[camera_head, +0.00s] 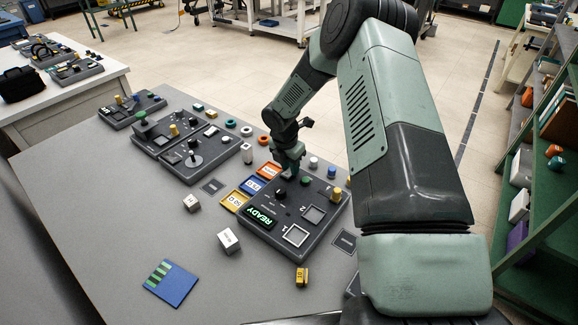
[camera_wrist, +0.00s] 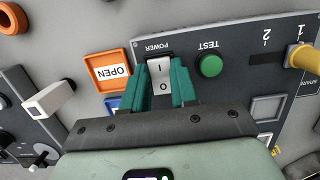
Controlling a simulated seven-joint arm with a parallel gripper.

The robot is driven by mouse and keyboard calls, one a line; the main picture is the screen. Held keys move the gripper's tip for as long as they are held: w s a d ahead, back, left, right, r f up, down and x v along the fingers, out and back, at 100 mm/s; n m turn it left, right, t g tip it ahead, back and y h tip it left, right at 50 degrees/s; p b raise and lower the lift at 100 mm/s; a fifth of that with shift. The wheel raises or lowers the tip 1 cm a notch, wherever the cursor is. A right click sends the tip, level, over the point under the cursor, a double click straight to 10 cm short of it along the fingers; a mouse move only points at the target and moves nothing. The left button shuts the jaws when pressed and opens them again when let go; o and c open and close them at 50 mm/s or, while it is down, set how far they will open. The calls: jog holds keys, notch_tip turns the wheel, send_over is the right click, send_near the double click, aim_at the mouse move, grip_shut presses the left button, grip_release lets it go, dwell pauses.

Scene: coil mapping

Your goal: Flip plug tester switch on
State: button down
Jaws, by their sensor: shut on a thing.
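The plug tester (camera_head: 310,235) is a dark grey panel on the table with a lit green READY display (camera_head: 262,217). In the wrist view its white power switch (camera_wrist: 160,72), marked I and O under the label POWER, sits between my green fingertips. My gripper (camera_wrist: 166,82) is shut on the switch, one finger on each side. In the head view my gripper (camera_head: 289,172) is down at the far edge of the tester, and it hides the switch there. I cannot tell which way the switch is tilted.
A green TEST button (camera_wrist: 211,65) and a yellow knob (camera_wrist: 303,58) lie right of the switch. An orange OPEN tile (camera_wrist: 108,72) lies left. White cubes (camera_head: 229,239) and a blue card (camera_head: 171,283) lie on the table. Other panels (camera_head: 188,152) stand farther left.

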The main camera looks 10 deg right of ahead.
jog(key=shift+w+d+g+y, duration=0.15)
jog(key=shift+g+y, duration=0.25)
jog(key=c, duration=0.9)
grip_release()
jog(key=r, duration=1)
jog(key=shift+s+a+r, duration=0.25)
jog(key=shift+r, duration=0.1)
